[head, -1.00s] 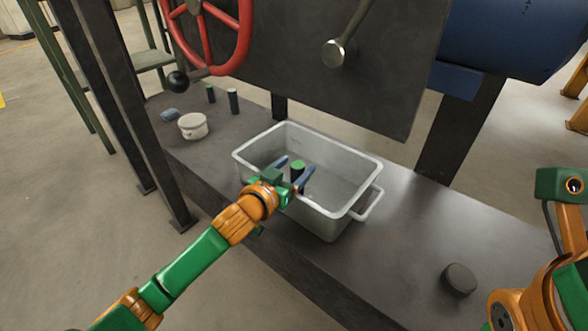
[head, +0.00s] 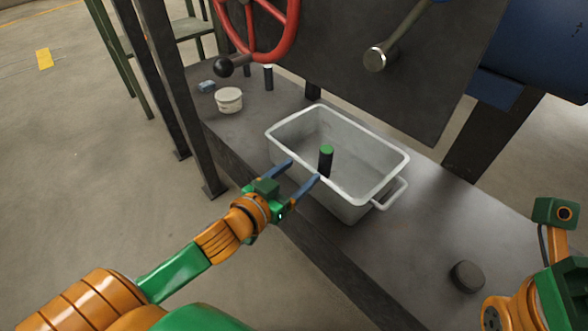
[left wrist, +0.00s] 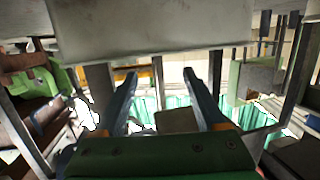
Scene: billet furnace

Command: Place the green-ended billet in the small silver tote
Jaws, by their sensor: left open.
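The green-ended billet (head: 326,160) is a dark cylinder with a green top. It stands about upright inside the small silver tote (head: 385,147), close to the near wall; the near rim may hide its foot. My left gripper (head: 304,170) is open and empty, its blue fingers at the tote's near rim, apart from the billet as far as I can tell. In the left wrist view both fingers (left wrist: 160,76) are spread below a pale grey surface that looks like the tote's wall. My right arm shows at the right edge; its fingers are out of view.
A white round pot (head: 229,100), a small blue item (head: 206,86) and dark cylinders (head: 268,77) stand at the bench's far left. A dark disc (head: 467,276) lies at the right. The red handwheel (head: 292,30) and dark panel (head: 400,75) rise behind the tote.

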